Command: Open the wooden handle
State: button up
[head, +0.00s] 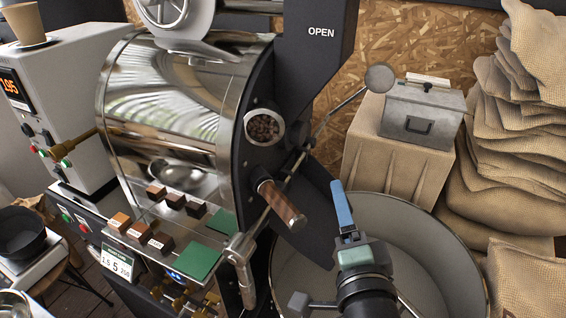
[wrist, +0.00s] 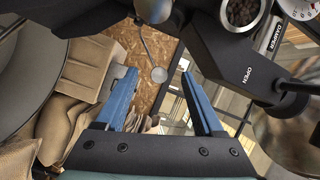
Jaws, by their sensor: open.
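The wooden handle (head: 282,205) is a brown grip on a metal stem at the front face of the roaster drum, just below the round bean window. It points down to the right. My gripper (head: 338,188) is to the right of the handle in the head view, apart from it, with its blue fingers pointing up. In the wrist view my gripper (wrist: 158,75) has its two blue fingers spread wide with nothing between them. I cannot make out the wooden handle in the wrist view.
The roaster drum (head: 175,95) is shiny metal with a black front. A round cooling bin (head: 470,270) lies under my arm. A thin lever with a round knob (head: 380,78) rises right of the handle. Burlap sacks (head: 510,180) and a grey metal box (head: 422,112) stand at right.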

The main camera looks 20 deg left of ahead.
jog(key=s+a+m+g+y+p, duration=0.1)
jog(key=s+m+g+p, duration=0.15)
jog(key=p, duration=0.55)
jog(key=m+g+y+p, duration=0.2)
jog(key=m+p, duration=0.5)
jog(key=p, duration=0.3)
send_near(283, 207)
jog(key=shift+n, duration=0.25)
jog(key=x, duration=0.4)
jog(key=p+x, duration=0.1)
jog(key=x, duration=0.2)
jog(key=f+x, duration=0.1)
jog(key=x, duration=0.3)
jog(key=shift+w+f, duration=0.1)
jog(key=shift+w, duration=0.15)
grip_shut()
